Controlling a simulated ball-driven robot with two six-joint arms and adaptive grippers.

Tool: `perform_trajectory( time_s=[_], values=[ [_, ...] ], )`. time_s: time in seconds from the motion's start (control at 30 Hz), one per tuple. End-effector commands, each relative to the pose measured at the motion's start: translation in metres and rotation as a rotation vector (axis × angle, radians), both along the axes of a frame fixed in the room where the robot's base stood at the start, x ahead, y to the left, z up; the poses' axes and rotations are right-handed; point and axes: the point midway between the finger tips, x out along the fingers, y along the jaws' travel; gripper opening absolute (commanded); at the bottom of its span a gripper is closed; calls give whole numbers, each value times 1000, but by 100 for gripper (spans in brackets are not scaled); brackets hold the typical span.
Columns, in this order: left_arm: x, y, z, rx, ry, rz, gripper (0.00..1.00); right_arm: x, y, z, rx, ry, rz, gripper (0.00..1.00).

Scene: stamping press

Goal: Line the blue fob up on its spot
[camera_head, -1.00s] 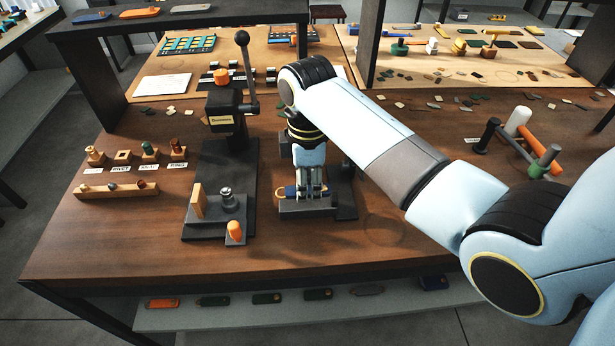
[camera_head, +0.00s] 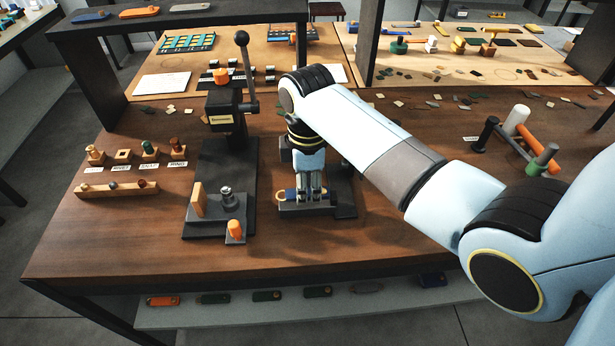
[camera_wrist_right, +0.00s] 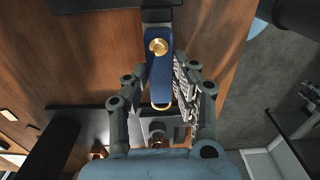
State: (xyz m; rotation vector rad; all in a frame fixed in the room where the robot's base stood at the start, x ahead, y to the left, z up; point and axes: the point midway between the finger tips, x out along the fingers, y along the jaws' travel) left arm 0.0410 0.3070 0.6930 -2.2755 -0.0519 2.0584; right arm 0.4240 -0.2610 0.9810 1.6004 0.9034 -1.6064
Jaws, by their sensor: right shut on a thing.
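The blue fob (camera_wrist_right: 158,75) has a round brass stud and a brass ring at one end. My right gripper (camera_wrist_right: 161,78) is shut on it, with a finger on each side. In the head view my right gripper (camera_head: 308,190) is low over the dark fixture (camera_head: 300,211) right of the lever press. Only part of the blue fob (camera_head: 290,195) shows there, with its ring to the left. In the wrist view the fob's far end meets a black block (camera_wrist_right: 157,14). I cannot tell whether the fob rests on the fixture. My left gripper is not in view.
The lever press (camera_head: 225,150) stands just left of my right gripper. Wooden stamp holders (camera_head: 120,188) are at the table's left. A hammer-like orange tool (camera_head: 530,145) lies at the right. Several fobs (camera_head: 265,296) lie on the lower shelf. The table's front is clear.

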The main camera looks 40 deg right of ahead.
Motion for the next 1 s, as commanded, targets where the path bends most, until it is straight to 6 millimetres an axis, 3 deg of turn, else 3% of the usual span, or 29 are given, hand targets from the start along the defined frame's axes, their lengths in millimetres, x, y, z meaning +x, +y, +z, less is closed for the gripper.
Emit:
perform_trajectory(
  time_s=[1.0],
  values=[
    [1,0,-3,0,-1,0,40,1,0,-14,0,0,0,2]
  ],
)
